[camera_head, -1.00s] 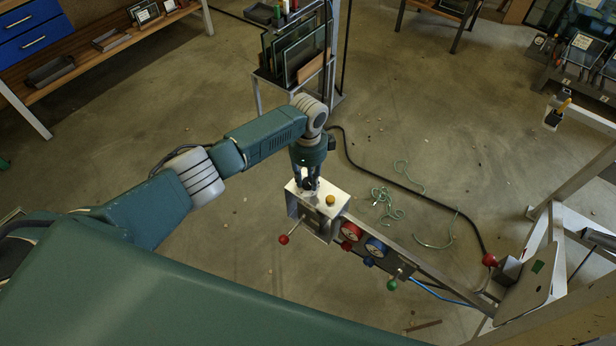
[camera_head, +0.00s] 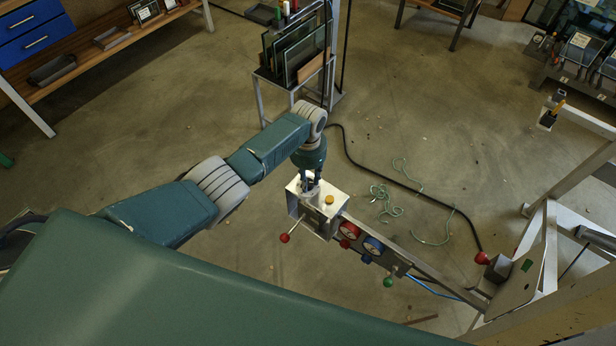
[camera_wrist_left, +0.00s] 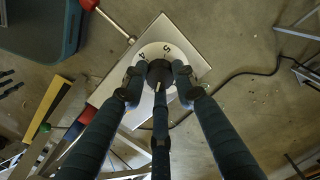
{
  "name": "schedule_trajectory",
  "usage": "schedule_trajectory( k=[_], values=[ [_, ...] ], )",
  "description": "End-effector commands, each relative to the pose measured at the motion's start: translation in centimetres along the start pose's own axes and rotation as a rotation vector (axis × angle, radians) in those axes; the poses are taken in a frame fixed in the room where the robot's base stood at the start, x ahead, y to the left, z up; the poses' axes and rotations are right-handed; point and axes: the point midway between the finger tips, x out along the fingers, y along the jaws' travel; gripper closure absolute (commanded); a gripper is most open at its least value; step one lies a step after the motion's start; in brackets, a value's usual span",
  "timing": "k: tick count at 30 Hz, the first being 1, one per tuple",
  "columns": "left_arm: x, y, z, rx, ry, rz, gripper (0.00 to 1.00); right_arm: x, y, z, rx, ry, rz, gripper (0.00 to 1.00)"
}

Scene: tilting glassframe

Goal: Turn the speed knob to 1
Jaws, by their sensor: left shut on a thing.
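The speed knob (camera_wrist_left: 160,72) is black and round, with a pale pointer mark, and sits on a white numbered dial (camera_wrist_left: 147,52) in the left wrist view. A 5 and a 4 are legible on the dial; the fingers hide other parts of it. My left gripper (camera_wrist_left: 160,80) has its fingers shut around the knob from above. In the head view my left gripper (camera_head: 311,186) points down onto the top of the metal control box (camera_head: 297,207); its fingers mostly hide the knob there. My right gripper is in neither view.
A yellow button (camera_head: 329,199) is close beside the gripper. A red-ball lever (camera_head: 285,238), two gauges (camera_head: 373,246) and a green-ball lever (camera_head: 388,282) are along the frame. A glass rack (camera_head: 292,55) stands behind; cable and green cord lie on open floor.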

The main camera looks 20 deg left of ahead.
Motion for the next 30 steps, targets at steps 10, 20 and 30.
schedule_trajectory(
  k=[10,20,30],
  values=[
    [-0.2,0.1,-0.1,-0.331,0.001,0.001,0.99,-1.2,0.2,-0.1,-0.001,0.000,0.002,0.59],
    [-0.2,0.0,-0.1,-0.640,0.001,0.001,0.99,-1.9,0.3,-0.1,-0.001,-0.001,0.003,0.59],
    [-0.1,0.0,-0.1,-0.899,0.002,0.000,0.99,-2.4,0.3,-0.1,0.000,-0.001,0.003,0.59]
  ],
)
